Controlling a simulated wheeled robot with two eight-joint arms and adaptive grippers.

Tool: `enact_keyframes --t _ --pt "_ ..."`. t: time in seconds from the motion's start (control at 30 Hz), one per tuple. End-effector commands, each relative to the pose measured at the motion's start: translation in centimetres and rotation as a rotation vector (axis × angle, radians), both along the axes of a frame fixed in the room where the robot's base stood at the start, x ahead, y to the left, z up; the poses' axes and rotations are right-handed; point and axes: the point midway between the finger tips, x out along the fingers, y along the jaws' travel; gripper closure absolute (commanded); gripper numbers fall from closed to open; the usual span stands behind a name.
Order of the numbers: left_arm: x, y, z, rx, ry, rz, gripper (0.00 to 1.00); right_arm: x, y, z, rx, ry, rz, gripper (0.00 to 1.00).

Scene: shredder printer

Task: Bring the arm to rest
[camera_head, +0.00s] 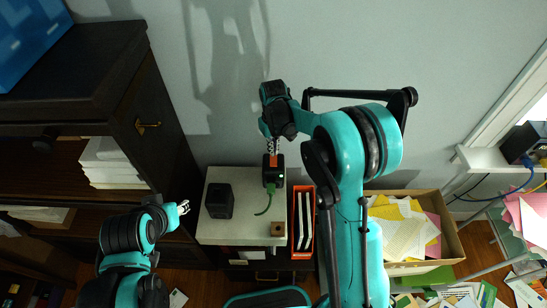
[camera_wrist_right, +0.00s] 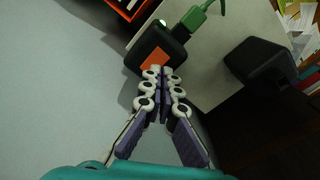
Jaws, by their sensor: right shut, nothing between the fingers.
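My right arm reaches over the small cabinet in the head view. Its gripper (camera_head: 272,150) is shut and empty, and its fingertips (camera_wrist_right: 163,72) are together in the right wrist view. They point at a black box (camera_head: 273,178) with an orange patch, which also shows in the right wrist view (camera_wrist_right: 172,43). The tips overlap the box's lower edge in the picture; I cannot tell whether they touch it. My left gripper (camera_head: 183,207) is beside the cabinet's left edge, small in view, and its opening is unclear.
A green cable (camera_head: 264,207) runs from the black box over the white cabinet top (camera_head: 238,180). A dark block (camera_head: 219,201) stands to the left. An orange file holder (camera_head: 303,245) and a carton of papers (camera_head: 447,238) are to the right. A dark shelf (camera_head: 170,110) stands left.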

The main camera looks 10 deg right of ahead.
Motion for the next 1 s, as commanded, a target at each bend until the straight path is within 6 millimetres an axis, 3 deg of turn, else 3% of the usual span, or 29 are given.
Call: enact_keyframes --t 0.13,0.73,0.87,1.0 --pt "0.0 0.0 0.7 0.000 0.000 0.000 0.60 0.0 0.0 1.1 0.000 0.000 0.000 1.00" --pt "0.0 0.0 0.4 0.000 0.000 0.000 0.60 -0.3 -0.1 1.4 0.001 -0.009 -0.005 1.00" --pt "0.0 0.0 -0.6 0.000 0.000 0.000 0.60 -1.6 -0.7 2.8 0.005 -0.050 -0.027 1.00" --pt "0.0 0.0 -2.2 0.000 0.000 0.000 0.60 -4.4 -1.7 5.1 0.015 -0.129 -0.069 1.00"
